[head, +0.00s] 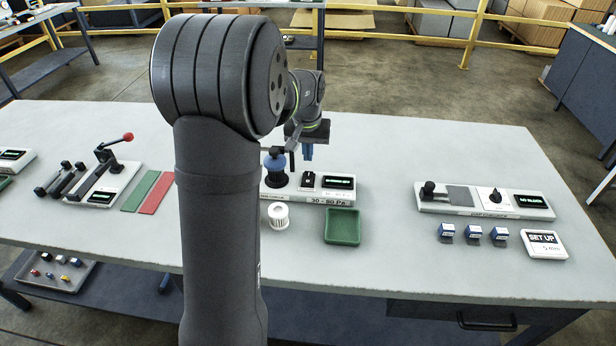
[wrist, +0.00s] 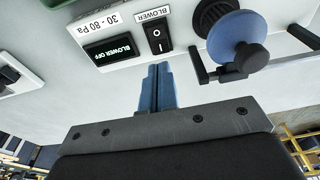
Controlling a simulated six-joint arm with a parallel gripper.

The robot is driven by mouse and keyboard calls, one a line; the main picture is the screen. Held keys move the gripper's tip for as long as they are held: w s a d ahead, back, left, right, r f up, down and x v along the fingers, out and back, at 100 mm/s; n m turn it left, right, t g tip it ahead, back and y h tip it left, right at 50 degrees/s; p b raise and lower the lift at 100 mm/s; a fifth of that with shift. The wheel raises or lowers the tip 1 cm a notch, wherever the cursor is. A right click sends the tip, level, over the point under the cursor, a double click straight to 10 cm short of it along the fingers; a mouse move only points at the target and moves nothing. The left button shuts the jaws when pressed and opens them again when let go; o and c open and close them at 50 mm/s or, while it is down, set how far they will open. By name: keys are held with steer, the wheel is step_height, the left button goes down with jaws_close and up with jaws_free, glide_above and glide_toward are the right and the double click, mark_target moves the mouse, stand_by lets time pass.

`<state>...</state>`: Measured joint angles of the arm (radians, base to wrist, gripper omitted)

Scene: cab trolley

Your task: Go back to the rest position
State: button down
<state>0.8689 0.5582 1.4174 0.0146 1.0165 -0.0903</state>
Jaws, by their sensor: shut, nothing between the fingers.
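My gripper (head: 308,152) is over the table behind the blower unit, with its blue fingers pointing down. In the wrist view its fingers (wrist: 158,88) are together and hold nothing. The blower unit (head: 290,196) stands on the table under and in front of my gripper. It has a label "30 - 80 Pa", a black rocker switch (wrist: 158,35) and a display (wrist: 110,49) reading "BLOWER OFF". A blue and black knob-like fixture (wrist: 238,40) sits beside the switch. My arm hides part of the table left of the unit.
A white ribbed cylinder (head: 278,215) and a green tray (head: 342,227) stand in front of the unit. A lever fixture (head: 112,165) with green and red strips is left.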

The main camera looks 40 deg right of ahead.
mark_target(308, 179)
step_height(308, 179, down, 7)
steer(key=shift+f, duration=0.1)
stand_by(0.5)
steer(key=shift+r, duration=0.2)
step_height(308, 179, up, 9)
stand_by(1.2)
steer(key=shift+s, duration=0.1)
stand_by(1.3)
